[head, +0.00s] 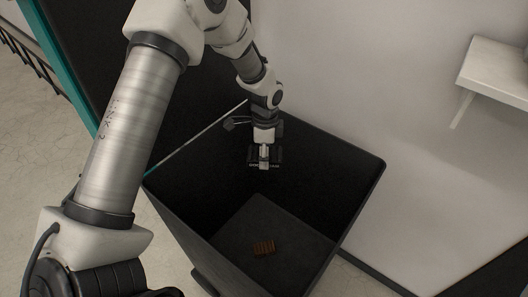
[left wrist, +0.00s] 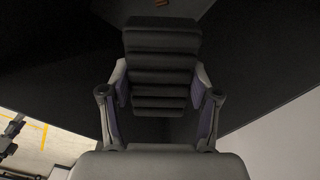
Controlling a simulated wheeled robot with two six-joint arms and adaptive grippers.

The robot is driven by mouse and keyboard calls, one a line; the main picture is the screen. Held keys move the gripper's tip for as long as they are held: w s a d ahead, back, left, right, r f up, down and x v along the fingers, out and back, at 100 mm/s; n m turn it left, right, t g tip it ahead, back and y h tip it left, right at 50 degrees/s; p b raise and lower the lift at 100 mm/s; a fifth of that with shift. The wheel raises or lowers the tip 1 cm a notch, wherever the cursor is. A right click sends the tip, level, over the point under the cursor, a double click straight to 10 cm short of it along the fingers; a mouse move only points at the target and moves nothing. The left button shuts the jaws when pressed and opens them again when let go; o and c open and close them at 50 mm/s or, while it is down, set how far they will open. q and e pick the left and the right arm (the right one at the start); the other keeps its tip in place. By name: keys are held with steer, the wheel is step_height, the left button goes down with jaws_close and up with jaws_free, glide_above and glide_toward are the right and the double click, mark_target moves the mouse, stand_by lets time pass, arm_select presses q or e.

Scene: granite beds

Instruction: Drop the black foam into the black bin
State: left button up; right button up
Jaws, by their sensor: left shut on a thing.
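My left gripper (head: 264,154) is over the open top of the black bin (head: 312,245), near its back left part. In the left wrist view my left gripper (left wrist: 160,90) is shut on the black foam (left wrist: 163,52), a dark block with ridges across it, held between the two fingers. In the head view the black foam (head: 266,164) is a small dark shape at the fingertips, hard to tell from the dark bin wall. The bin floor shows below, apart from the foam. My right gripper is in neither view.
A small brown ridged block (head: 264,247) lies on the bin floor; it also shows at the top of the left wrist view (left wrist: 161,3). A white shelf (head: 497,72) is on the wall at the right. A dark panel with a teal edge stands behind my arm.

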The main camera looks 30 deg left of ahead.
arm_select(q)
step_height(320, 180, down, 3)
steer(key=shift+s+d+f+b, duration=0.1)
steer(key=shift+s+b, duration=0.05)
steer(key=shift+b, duration=0.95)
steer(key=shift+f+b, duration=0.35)
steer(key=shift+f, duration=0.1)
steer(key=o, duration=0.9)
steer(key=shift+r, duration=0.1)
steer(key=shift+o, duration=0.2)
step_height(320, 180, up, 12)
